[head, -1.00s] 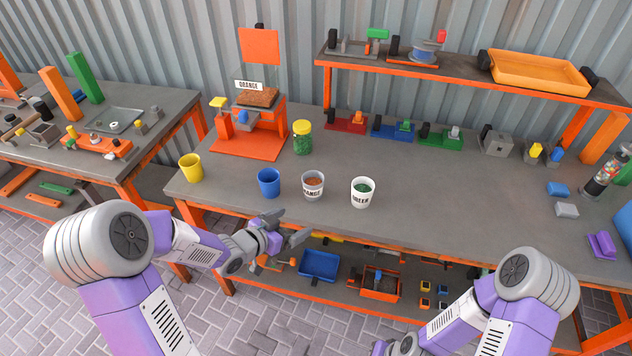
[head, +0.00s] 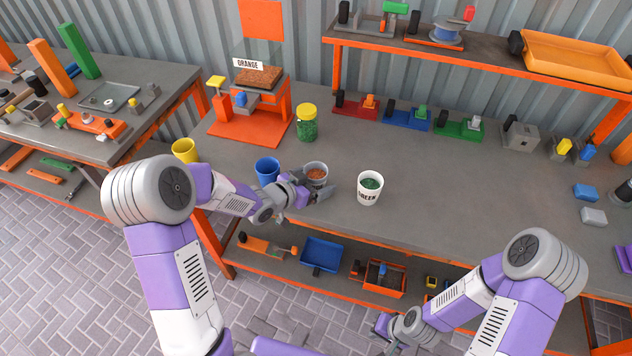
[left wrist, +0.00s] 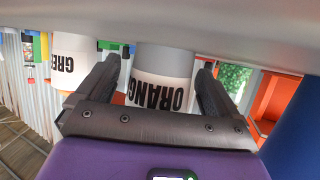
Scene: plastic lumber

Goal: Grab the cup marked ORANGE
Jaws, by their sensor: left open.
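The cup marked ORANGE (head: 316,169) stands on the workbench with orange-brown bits inside; in the head view my left gripper partly hides it. In the left wrist view its ORANGE label (left wrist: 158,92) shows upside down between my two fingers. My left gripper (head: 322,190) is open, with a finger on either side of the cup; I cannot tell whether they touch it. My right gripper (head: 384,328) is low at the front, below the bench top, and its fingers are not clear.
A blue cup (head: 267,170) stands close left of the ORANGE cup, and the GREEN cup (head: 369,188) stands to its right. A yellow cup (head: 185,150) is farther left. A green-filled jar (head: 307,123) and an orange dispenser stand (head: 250,128) are behind. The bench middle right is clear.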

